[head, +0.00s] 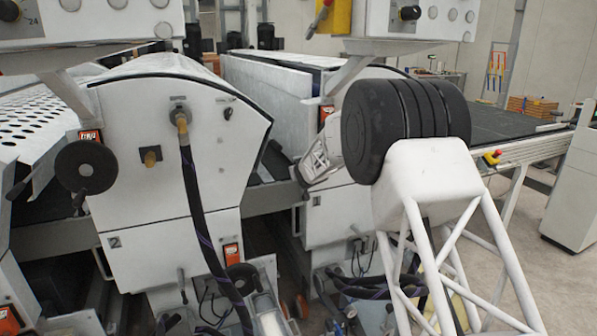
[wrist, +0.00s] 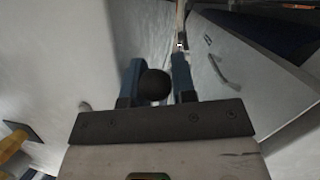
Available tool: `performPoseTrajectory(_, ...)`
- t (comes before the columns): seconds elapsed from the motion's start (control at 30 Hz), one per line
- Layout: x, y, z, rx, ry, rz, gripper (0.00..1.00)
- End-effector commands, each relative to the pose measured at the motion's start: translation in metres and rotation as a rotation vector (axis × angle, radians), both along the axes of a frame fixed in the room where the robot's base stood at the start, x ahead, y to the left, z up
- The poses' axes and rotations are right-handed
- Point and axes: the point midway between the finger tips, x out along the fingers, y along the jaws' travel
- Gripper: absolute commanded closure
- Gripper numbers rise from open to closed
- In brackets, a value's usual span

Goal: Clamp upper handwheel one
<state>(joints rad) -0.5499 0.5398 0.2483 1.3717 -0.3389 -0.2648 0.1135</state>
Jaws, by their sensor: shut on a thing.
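In the wrist view, my gripper (wrist: 156,80) has its two blue-grey fingers closed on either side of a dark round knob (wrist: 154,88). The knob looks like part of a handwheel, but the rest of the wheel does not show. In the head view, a black upper handwheel (head: 86,167) stands out from the white machine front at the left, well apart from my arm. My gripper is not clearly visible in the head view; my large arm covers part of the second machine.
The left white coater unit (head: 165,140) has a dark hose (head: 195,200) hanging down its front. A lower handwheel (head: 240,278) sits near its base. A conveyor (head: 520,150) runs at the right. Pale panels stand close around my gripper in the wrist view.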

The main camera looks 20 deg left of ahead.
Motion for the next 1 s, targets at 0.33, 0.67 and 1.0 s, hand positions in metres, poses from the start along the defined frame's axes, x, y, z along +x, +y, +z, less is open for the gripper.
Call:
performPoseTrajectory(0.33, -0.0025, 0.0038, 0.0078, -0.062, 0.063, 0.012, 1.00)
performPoseTrajectory(0.67, -0.0035, 0.0024, 0.0111, -0.103, 0.099, 0.005, 1.00)
performPoseTrajectory(1.0, -0.0037, 0.0005, 0.0111, -0.115, 0.109, -0.001, 1.00)
